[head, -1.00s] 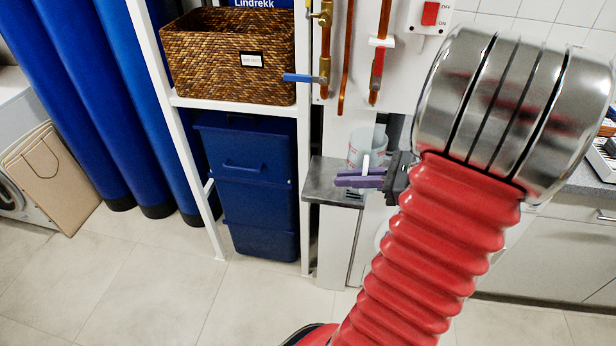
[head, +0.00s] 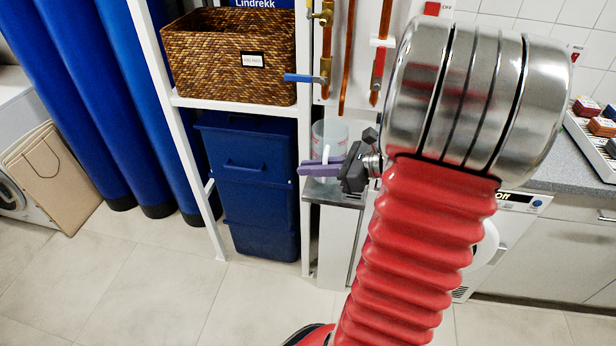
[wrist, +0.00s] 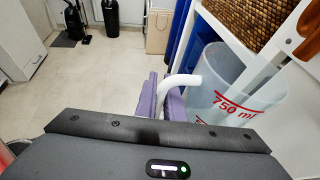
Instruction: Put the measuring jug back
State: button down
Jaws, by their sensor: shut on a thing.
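The measuring jug (head: 330,136) is a clear cup with red markings and a white handle. In the head view it is upright, just above or on the grey metal shelf (head: 333,193); I cannot tell which. My gripper (head: 318,168) has purple fingers and is shut on the jug's handle. In the wrist view the white handle (wrist: 178,86) is between the purple fingers (wrist: 160,100), and the jug (wrist: 235,95) with its red "750 ml" print is to the right. The jug's lower part is partly hidden by my gripper in the head view.
A white rack post (head: 304,130) stands close left of the jug. A wicker basket (head: 228,55) sits on the rack above blue bins (head: 250,190). Copper pipes (head: 347,60) and a blue-handled valve (head: 300,78) hang above the jug. The tiled floor (head: 150,270) in front is clear.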

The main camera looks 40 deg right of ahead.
jog(key=shift+w+a+f, duration=0.1)
jog(key=shift+w+f, duration=0.1)
jog(key=shift+f, duration=0.7)
jog(key=shift+w+a+f, duration=0.1)
jog(key=shift+w+f, duration=0.1)
jog(key=shift+f, duration=0.65)
jog(key=shift+f, duration=0.1)
jog(key=c, duration=1.9)
grip_release()
jog(key=shift+o, duration=0.2)
jog(key=v, duration=1.2)
